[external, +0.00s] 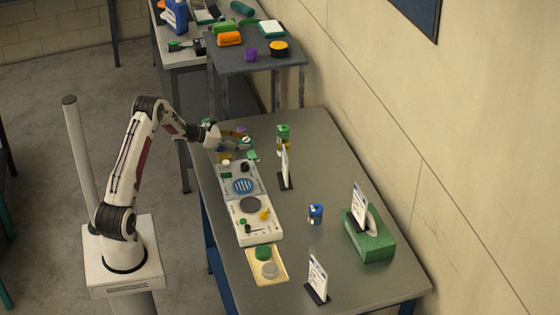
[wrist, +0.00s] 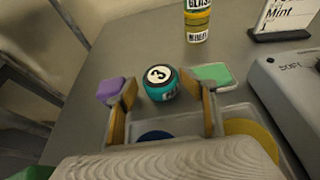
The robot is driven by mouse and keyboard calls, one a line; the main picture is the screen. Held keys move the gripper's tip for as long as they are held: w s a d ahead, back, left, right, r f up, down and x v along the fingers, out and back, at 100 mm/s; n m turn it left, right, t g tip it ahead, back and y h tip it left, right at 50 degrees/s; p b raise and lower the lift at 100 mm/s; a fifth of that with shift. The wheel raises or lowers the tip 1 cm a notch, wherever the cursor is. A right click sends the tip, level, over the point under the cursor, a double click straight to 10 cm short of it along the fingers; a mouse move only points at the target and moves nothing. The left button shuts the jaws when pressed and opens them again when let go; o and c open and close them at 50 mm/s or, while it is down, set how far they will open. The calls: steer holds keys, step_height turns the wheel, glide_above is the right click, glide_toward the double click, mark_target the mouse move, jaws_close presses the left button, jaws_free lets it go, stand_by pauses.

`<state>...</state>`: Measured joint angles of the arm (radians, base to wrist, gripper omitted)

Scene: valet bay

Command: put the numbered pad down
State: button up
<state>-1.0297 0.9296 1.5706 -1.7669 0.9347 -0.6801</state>
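A gap shows between each tip and the pad. In the external view the pad (external: 246,140) is small and lies between the tips of my gripper (external: 247,143), near the table's far left end. Its contact with the table is too small to confirm there.
A yellow-and-green jar (wrist: 197,20) and a Mint sign (wrist: 285,17) stand beyond the pad. A clear tray with blue and yellow discs (wrist: 252,132) lies below my fingers. The table's middle is mostly clear.

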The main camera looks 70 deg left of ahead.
mark_target(247, 140)
stand_by(0.4)
steer(key=shift+r, duration=0.6)
steer(key=v, duration=0.3)
steer(key=shift+s, duration=0.1)
step_height(247, 140, up, 7)
steer(key=shift+d, duration=0.1)
stand_by(0.5)
